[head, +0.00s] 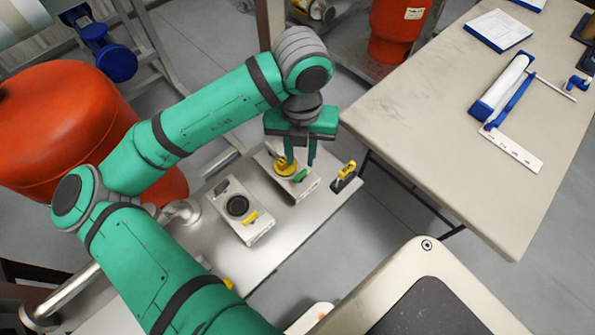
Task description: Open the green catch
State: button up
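The green catch (300,176) is a small green piece at the front of a grey-white box (306,189) on the metal plate. A round yellow part (282,169) sits beside it on the same box. My gripper (300,163) points down just above this box, near the green catch. Its two fingers are apart with a gap between them, and nothing shows in the gap. I cannot tell whether a finger touches the catch. The fingers partly cover the yellow part.
A second box with a black ring (238,206) and a yellow catch (250,218) stands to the left. A yellow-handled piece on a black base (345,176) is at the right. A beige table (430,120) stands close on the right; a large red tank (70,125) is at the left.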

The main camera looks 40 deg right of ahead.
jog(key=n, duration=0.6)
jog(key=shift+r, duration=0.4)
jog(key=n, duration=0.4)
jog(key=shift+r, duration=0.4)
